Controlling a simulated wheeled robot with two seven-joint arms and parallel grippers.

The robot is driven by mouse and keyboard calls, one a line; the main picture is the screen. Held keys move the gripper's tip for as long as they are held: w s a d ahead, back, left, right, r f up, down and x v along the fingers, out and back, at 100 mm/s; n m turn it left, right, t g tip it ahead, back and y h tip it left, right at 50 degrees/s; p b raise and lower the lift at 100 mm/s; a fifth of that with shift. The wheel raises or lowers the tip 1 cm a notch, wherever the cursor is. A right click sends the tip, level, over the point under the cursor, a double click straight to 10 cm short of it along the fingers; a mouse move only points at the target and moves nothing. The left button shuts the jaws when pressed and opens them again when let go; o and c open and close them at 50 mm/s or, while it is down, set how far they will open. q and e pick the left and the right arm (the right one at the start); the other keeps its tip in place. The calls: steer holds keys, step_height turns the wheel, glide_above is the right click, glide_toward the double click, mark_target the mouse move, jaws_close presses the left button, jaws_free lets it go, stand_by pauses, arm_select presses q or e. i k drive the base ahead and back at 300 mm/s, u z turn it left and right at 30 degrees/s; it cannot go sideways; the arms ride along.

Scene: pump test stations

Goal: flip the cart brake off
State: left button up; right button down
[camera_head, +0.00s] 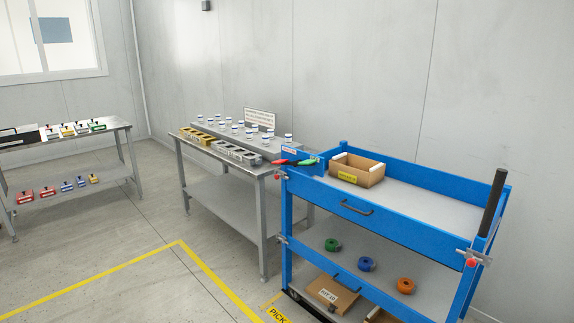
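A blue cart (400,231) stands at the right with two grey shelves showing. A black upright handle grip (492,203) rises at its right corner. A small red-tipped metal part (471,262) sits on the right corner post below the grip; I cannot tell whether it is the brake. Another small red-tipped part (278,177) is at the left corner post. The foot of the cart is partly cut off by the lower edge, and its wheels are not clearly seen. Neither of my grippers is in view.
An open cardboard box (357,170) and red and green tools are on the cart top; colored rolls lie below. A grey table (222,148) with blocks and white-capped jars stands behind left. Another table (74,137) is far left. The floor by the yellow line (130,266) is clear.

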mark_target(310, 163)
steer(key=u, duration=0.25)
steer(key=i, duration=2)
steer(key=u, duration=0.1)
